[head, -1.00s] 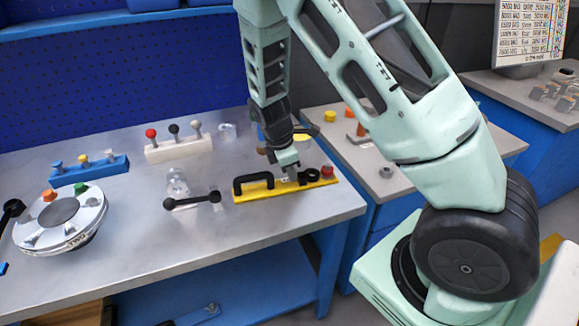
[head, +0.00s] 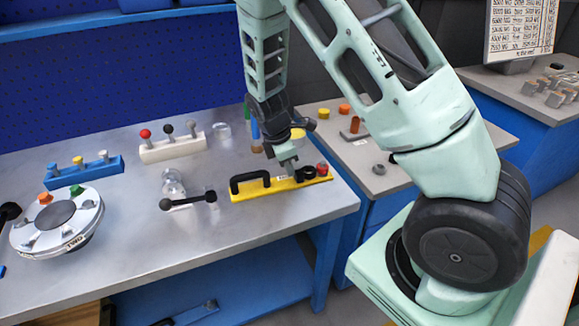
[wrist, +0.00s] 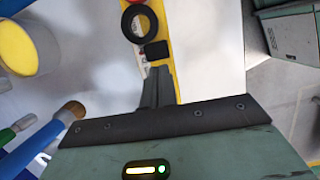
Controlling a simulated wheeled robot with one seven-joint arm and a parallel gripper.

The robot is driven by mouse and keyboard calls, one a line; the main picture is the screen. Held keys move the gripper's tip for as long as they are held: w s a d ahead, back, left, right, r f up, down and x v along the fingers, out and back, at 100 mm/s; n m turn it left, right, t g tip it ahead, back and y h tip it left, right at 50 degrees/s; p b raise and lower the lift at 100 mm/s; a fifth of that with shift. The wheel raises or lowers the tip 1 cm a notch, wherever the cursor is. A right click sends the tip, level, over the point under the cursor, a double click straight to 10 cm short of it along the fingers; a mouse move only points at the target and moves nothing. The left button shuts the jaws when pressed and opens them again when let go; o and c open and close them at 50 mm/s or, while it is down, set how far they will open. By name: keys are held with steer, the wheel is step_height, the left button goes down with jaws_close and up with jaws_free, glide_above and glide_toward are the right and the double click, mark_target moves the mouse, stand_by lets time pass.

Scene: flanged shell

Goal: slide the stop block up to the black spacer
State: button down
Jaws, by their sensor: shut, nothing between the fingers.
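A yellow rail (head: 262,191) lies on the grey bench, with a black handle (head: 250,180) on its left part. Near its right end are a black ring (head: 310,173), which I take as the spacer, and a red knob (head: 322,168). In the wrist view, a small black block (wrist: 157,50), which seems to be the stop block, sits close to the ring (wrist: 139,23); I cannot tell if they touch. My gripper (head: 290,171) is shut and empty over the rail, left of the block. Its fingertips (wrist: 157,70) are close to the block; contact is unclear.
A clamp with a black lever (head: 188,200) stands left of the rail. A white rack with colored knobs (head: 172,148), a blue rack (head: 85,170) and a round fixture (head: 58,225) stand farther left. Upright tools and a yellow-topped cup (wrist: 25,45) are beside my gripper.

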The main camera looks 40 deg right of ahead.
mark_target(281, 184)
steer(key=p+v, duration=0.6)
steer(key=v, duration=0.2)
steer(key=shift+r+p, duration=0.4)
steer(key=shift+a, duration=0.15)
